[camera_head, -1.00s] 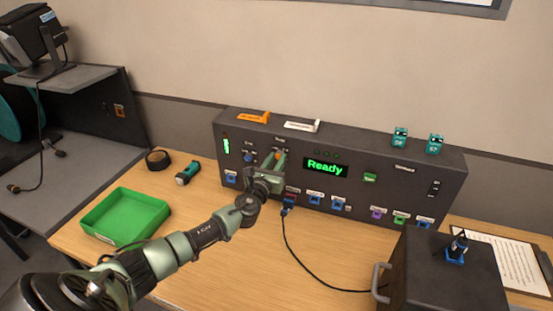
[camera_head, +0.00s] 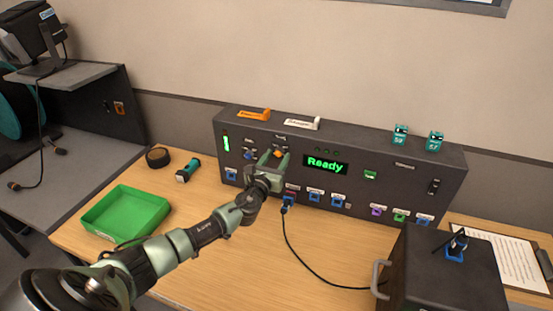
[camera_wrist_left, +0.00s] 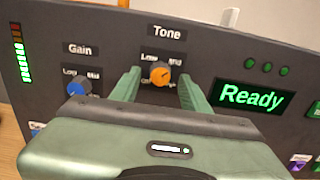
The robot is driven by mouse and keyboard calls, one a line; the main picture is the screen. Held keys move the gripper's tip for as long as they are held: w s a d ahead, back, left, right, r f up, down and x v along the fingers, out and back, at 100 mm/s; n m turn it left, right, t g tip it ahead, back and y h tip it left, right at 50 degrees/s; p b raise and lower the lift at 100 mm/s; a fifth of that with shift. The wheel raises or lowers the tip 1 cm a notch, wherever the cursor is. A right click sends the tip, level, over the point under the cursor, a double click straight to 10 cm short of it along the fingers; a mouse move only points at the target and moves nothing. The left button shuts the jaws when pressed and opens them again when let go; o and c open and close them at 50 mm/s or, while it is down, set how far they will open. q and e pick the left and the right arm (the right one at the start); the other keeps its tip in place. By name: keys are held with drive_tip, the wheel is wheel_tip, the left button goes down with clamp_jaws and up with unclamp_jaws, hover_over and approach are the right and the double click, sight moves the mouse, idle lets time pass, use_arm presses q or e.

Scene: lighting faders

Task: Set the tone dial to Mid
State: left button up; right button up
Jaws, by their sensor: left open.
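The tone dial is an orange knob (camera_wrist_left: 160,74) under the "Tone" label in the left wrist view, with Low and Mid marks above it. Its pointer looks turned up and to the right, near the Mid mark, but the exact setting is hard to read. In the head view the dial (camera_head: 278,154) shows as a small orange spot between my fingers. My left gripper (camera_head: 272,160) is open in front of the panel, one finger on each side of the dial; it also shows in the left wrist view (camera_wrist_left: 160,88). Contact with the dial cannot be told.
The dark console (camera_head: 400,180) has a green "Ready" display (camera_head: 325,164) right of the dial. A blue gain dial (camera_wrist_left: 79,88) sits left of it. A cable runs from the console to a dark box (camera_head: 440,270). A green tray (camera_head: 125,213) stands left.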

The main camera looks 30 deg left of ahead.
use_arm(q)
drive_tip(key=v, duration=0.8)
drive_tip(key=shift+f, duration=0.15)
idle(0.4)
